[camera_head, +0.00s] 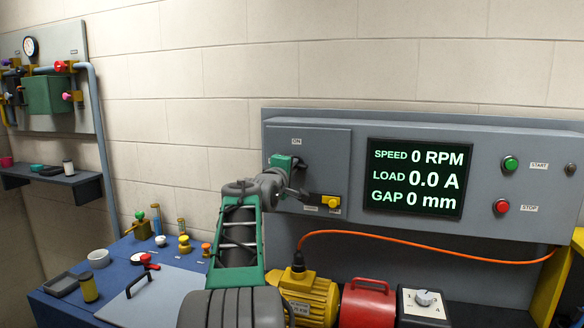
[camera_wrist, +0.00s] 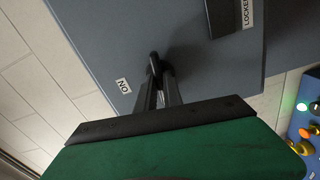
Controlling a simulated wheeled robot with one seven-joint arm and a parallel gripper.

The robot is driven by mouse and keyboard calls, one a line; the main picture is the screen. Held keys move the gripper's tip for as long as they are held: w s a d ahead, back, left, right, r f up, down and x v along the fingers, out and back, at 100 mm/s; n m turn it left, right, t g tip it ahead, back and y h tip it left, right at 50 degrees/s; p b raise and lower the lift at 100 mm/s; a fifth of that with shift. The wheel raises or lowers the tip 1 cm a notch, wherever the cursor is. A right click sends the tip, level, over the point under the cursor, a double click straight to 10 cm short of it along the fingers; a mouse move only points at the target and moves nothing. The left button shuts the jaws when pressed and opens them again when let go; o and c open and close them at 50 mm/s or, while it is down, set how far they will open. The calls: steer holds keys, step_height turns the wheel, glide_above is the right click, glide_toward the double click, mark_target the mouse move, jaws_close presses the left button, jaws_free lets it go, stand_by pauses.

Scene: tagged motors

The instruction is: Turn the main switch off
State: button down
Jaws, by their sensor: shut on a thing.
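The main switch's dark handle (camera_head: 300,164) is on the grey panel door (camera_head: 325,150), below and right of the ON label (camera_head: 296,141). My gripper (camera_head: 297,178) reaches the handle from the left and is shut on it. In the wrist view my gripper's fingers (camera_wrist: 157,88) close around the lower part of the dark handle (camera_wrist: 154,60), right of the ON label (camera_wrist: 123,86). My arm and gripper hide part of the switch, and its exact setting is hard to tell.
A yellow knob (camera_head: 331,201) sits low on the door. The display (camera_head: 416,179) reads 0 RPM, 0.0 A and 0 mm. Green (camera_head: 510,163) and red (camera_head: 502,206) buttons are at right. A yellow motor (camera_head: 306,293) and a red guard (camera_head: 368,303) stand below.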

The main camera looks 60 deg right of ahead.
steer(key=shift+n, duration=0.6)
steer(key=c, duration=1.5)
jaws_free()
steer(key=a+b, duration=0.1)
steer(key=a, duration=0.1)
steer(key=a+b, duration=0.1)
steer(key=a, duration=0.2)
steer(key=s+a, duration=0.1)
steer(key=a, duration=0.1)
steer(key=shift+s+a+b, duration=0.1)
steer(key=shift+a+b, duration=0.3)
